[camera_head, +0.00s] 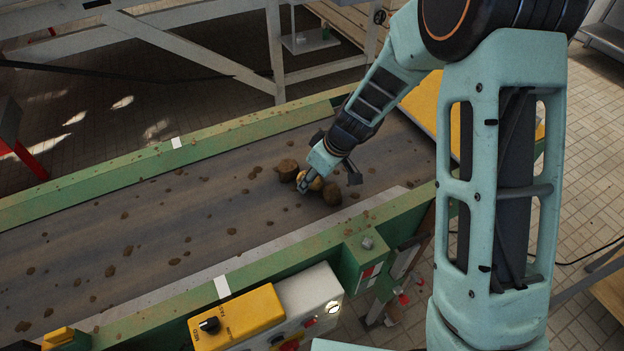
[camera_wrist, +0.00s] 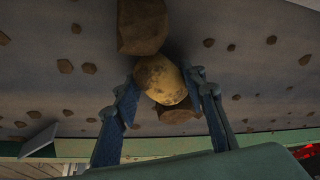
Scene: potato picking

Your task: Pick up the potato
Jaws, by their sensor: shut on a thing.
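A yellowish potato (camera_wrist: 161,78) with brown dirt on it sits between the two fingers of my gripper (camera_wrist: 164,88) in the wrist view. The fingers touch it from both sides, so my gripper is shut on it. In the head view the potato (camera_head: 315,183) is partly hidden by my gripper (camera_head: 312,184), low over the conveyor belt (camera_head: 150,215). I cannot tell whether the potato is clear of the belt.
A brown clod (camera_head: 288,169) lies just left of the potato and another clod (camera_head: 332,194) just right of it. Several small dirt bits are scattered on the belt. Green rails (camera_head: 130,176) edge the belt. A yellow control box (camera_head: 237,318) stands at the front.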

